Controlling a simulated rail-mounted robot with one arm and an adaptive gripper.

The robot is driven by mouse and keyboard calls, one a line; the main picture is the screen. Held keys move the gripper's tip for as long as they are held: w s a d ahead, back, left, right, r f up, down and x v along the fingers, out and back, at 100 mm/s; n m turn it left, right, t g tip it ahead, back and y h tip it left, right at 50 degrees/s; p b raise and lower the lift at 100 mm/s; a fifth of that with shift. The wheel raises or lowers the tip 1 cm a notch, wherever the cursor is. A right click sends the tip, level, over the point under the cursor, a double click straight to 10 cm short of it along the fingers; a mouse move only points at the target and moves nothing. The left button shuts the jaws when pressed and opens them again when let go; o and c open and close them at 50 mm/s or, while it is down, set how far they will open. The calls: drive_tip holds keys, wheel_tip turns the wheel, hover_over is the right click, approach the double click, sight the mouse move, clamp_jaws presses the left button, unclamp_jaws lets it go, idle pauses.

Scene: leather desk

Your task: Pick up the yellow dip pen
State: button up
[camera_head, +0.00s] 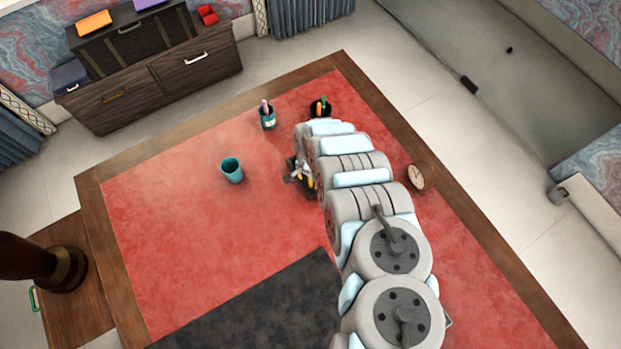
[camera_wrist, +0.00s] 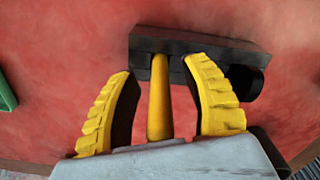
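The yellow dip pen (camera_wrist: 160,98) shows in the wrist view as a slim yellow shaft, its far end at a black block-like stand (camera_wrist: 200,47). My gripper (camera_wrist: 158,70) has yellow ribbed fingers, one on each side of the pen. The fingers are open, with a gap between each finger and the shaft. The near end of the pen is hidden behind the pale gripper body. In the head view my gripper (camera_head: 304,180) is low over the red desk top beside a dark object, and my arm hides much of that spot. I cannot pick out the pen there.
A teal cup (camera_head: 232,171) stands left of my gripper. A teal jar (camera_head: 268,122) with a pink item and a black cup (camera_head: 320,112) with pens stand behind it. A round clock (camera_head: 416,177) is right of my arm. The red desk's left part (camera_head: 170,230) is clear.

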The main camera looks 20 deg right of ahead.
clamp_jaws()
drive_tip(key=shift+r, duration=0.1)
